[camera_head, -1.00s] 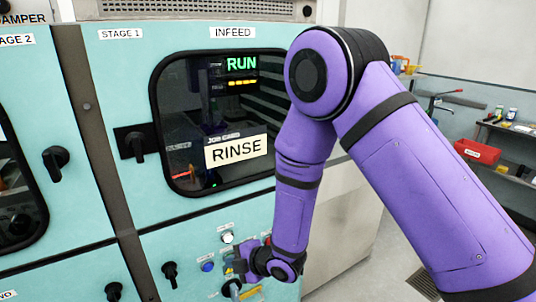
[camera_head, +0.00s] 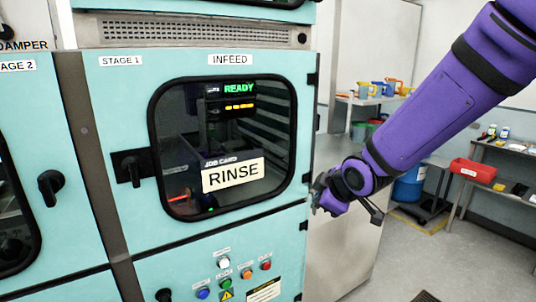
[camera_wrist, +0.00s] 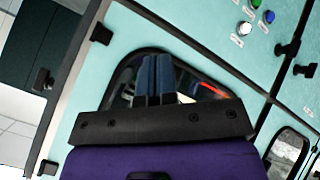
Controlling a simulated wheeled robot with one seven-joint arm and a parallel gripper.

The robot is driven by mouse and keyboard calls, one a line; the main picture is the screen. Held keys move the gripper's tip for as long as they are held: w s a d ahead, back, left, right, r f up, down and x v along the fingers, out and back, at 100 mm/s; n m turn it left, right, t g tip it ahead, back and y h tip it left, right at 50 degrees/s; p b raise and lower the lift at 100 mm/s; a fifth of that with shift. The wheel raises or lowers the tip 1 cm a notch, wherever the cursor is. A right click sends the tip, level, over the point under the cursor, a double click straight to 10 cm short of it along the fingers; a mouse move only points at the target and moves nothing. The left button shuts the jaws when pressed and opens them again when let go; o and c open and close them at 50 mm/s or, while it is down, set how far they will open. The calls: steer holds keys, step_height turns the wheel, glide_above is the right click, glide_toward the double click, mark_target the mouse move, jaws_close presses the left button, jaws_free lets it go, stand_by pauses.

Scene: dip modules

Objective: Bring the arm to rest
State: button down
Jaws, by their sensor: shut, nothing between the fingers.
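My purple arm (camera_head: 432,95) reaches down from the upper right in the head view. My gripper (camera_head: 318,196) is beside the right edge of the teal machine, near the lower right of its window; its fingertips are small and partly hidden there. In the wrist view my gripper (camera_wrist: 153,75) shows two blue fingers close together with nothing between them, in front of the machine's window. The machine's stage 1 door (camera_head: 135,95) is closed, with a "RINSE" job card (camera_head: 233,175) on its window. The display (camera_head: 239,88) reads "READY".
Coloured buttons (camera_head: 224,264) and a black knob (camera_head: 164,295) sit on the panel below the door. A black door handle (camera_head: 131,167) sticks out at left. Open floor lies between.

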steer(key=s+d+r+m+g+h, duration=0.1)
steer(key=s+d+r+m+h, duration=0.2)
steer(key=s+d+r+m, duration=0.65)
steer(key=s+d+r+m+g, duration=0.1)
steer(key=s+d, duration=0.3)
steer(key=s, duration=0.4)
steer(key=s+d+r+m+g, duration=0.1)
steer(key=s+d+r+m, duration=0.1)
steer(key=s, duration=0.6)
steer(key=shift+s+d+m, duration=0.4)
steer(key=shift+d+m, duration=0.35)
steer(key=shift+d, duration=0.25)
